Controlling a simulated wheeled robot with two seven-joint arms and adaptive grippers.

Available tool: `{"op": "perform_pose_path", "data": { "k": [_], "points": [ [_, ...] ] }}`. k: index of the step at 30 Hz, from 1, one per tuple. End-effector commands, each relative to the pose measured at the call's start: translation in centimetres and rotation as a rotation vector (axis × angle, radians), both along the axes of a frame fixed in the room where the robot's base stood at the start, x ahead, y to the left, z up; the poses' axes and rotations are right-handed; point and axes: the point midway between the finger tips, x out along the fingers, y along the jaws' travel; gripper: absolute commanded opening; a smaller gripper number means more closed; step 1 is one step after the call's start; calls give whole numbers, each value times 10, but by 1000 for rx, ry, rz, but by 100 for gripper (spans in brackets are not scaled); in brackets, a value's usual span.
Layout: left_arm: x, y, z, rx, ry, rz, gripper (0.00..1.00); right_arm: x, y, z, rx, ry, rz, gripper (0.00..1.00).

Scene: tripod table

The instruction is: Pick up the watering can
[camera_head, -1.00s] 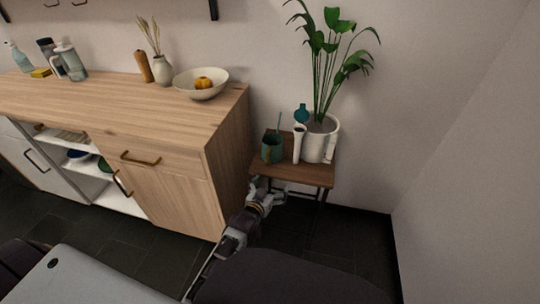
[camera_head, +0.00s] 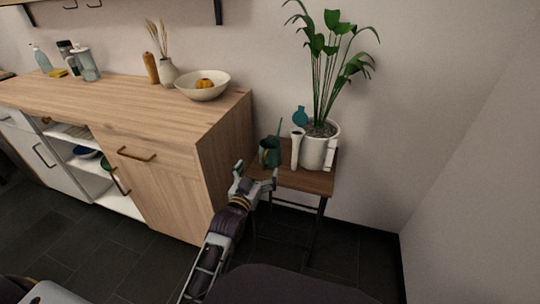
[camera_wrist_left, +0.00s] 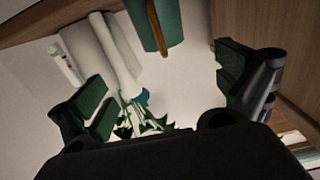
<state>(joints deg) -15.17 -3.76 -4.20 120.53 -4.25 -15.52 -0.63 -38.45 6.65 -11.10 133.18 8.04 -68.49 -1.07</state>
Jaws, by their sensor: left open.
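The green watering can (camera_head: 267,157) stands on a small wooden side table (camera_head: 312,183), at its left end. In the left wrist view its green body and brass-coloured handle (camera_wrist_left: 158,22) show at the top edge, partly cut off. My left gripper (camera_head: 256,178) is just in front of and slightly below the can in the head view. It is open and empty, and its two fingers (camera_wrist_left: 165,88) are spread apart in the wrist view, with the can beyond them. My right gripper is not in view.
A tall plant in a white pot (camera_head: 318,150) and a slim white vase (camera_head: 296,150) stand right of the can. A wooden cabinet (camera_head: 165,125) is close on the left, with a bowl (camera_head: 202,88) on top. The wall is behind the table.

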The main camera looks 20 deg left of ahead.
Motion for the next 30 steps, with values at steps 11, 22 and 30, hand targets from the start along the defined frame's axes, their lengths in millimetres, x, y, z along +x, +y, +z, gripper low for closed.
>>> {"op": "perform_pose_path", "data": {
  "k": [11,22,30],
  "points": [
    [9,0,-1,0,0,0,100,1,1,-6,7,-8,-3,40],
    [36,-1,-1,0,-1,0,100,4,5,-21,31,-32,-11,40],
    [55,-2,-1,0,0,0,100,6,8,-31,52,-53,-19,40]
  ]
}}
